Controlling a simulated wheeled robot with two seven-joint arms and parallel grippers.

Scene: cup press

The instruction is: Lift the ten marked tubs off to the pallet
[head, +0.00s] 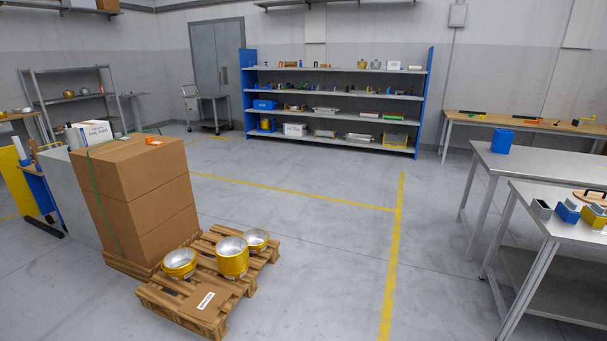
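A wooden pallet (183,309) lies on the floor at the lower left. Several round gold tubs with silvery insides stand on it: one at the left (180,263), a taller one or stack in the middle (232,258), and a smaller one at the right (256,240). A flat brown piece with a white label (205,301) lies at the pallet's front. I cannot make out marks on the tubs. Neither of my grippers shows in the head view.
Large stacked cardboard boxes (140,200) stand right behind the pallet. Metal tables (545,165) holding small containers stand at the right. A blue shelf unit (335,105) stands at the back wall. The floor between, with yellow lines (391,265), is clear.

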